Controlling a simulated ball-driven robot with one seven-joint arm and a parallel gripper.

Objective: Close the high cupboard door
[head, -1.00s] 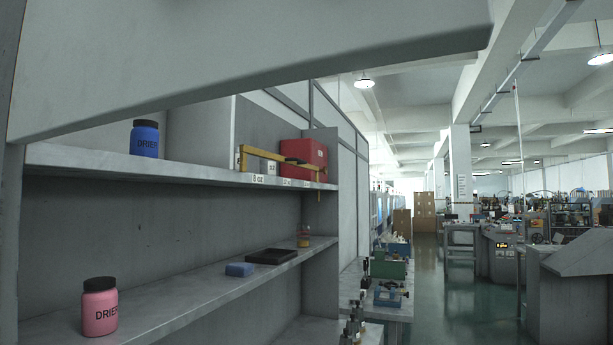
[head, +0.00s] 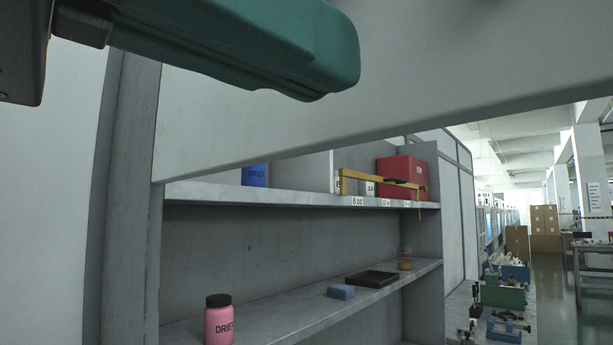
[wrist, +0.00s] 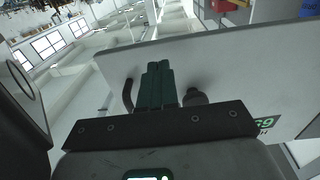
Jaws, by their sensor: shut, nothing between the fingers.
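The high cupboard door is a large pale grey panel (head: 400,75) across the top of the head view. It stands open, raised and slanting out over the shelves, with its lower edge clear of the upper shelf (head: 290,196). My gripper (head: 335,75) is at the upper left, in front of the panel. Its green fingers are together and empty. In the wrist view the shut fingers (wrist: 157,68) lie over the pale panel (wrist: 235,75), which carries a green label at lower right. I cannot tell whether they touch it. The door's far right end is out of the head view.
Below are a pink jar (head: 219,320), a blue block (head: 341,292) and a black tray (head: 372,279). A workbench (head: 475,300) with tools stands at right.

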